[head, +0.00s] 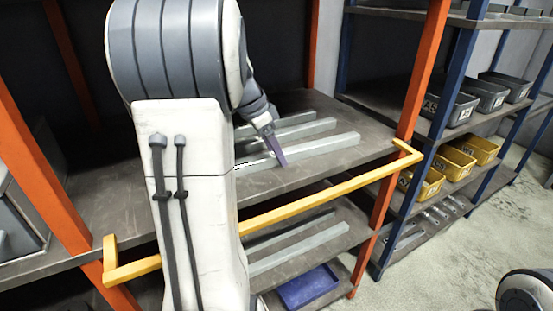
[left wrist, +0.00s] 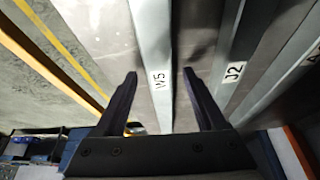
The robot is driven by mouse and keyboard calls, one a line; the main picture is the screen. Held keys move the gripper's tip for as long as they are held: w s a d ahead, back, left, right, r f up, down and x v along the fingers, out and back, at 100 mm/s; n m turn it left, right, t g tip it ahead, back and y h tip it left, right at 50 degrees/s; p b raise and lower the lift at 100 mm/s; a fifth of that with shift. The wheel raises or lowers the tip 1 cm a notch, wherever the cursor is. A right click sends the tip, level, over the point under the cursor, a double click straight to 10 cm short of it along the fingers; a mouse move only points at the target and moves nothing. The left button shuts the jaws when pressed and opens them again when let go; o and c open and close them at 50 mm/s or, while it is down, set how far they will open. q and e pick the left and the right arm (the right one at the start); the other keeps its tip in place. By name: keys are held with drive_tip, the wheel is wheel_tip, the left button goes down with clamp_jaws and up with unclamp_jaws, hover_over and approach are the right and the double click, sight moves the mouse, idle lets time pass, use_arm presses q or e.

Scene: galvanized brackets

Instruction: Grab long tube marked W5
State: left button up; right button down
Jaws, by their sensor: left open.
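The long grey tube marked W5 (left wrist: 152,40) lies on the shelf, and its label faces the left wrist camera. In that view the two dark fingers of my left gripper (left wrist: 160,76) are open, one on each side of the tube, with gaps between. I cannot tell how far above it they are. In the head view the left gripper (head: 276,148) is over the front tube (head: 325,146), the one nearest the yellow rail; my arm hides its left part. My right gripper is not in view.
A tube marked J2 (left wrist: 240,50) lies parallel beside W5, with another behind it. A yellow rail (head: 300,205) crosses the shelf front between orange posts (head: 421,75). The lower shelf holds more tubes and a blue bin (head: 307,287). Bins stand on the rack at right.

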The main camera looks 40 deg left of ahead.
use_arm(q)
clamp_jaws()
drive_tip(key=shift+r, duration=0.1)
idle(1.3)
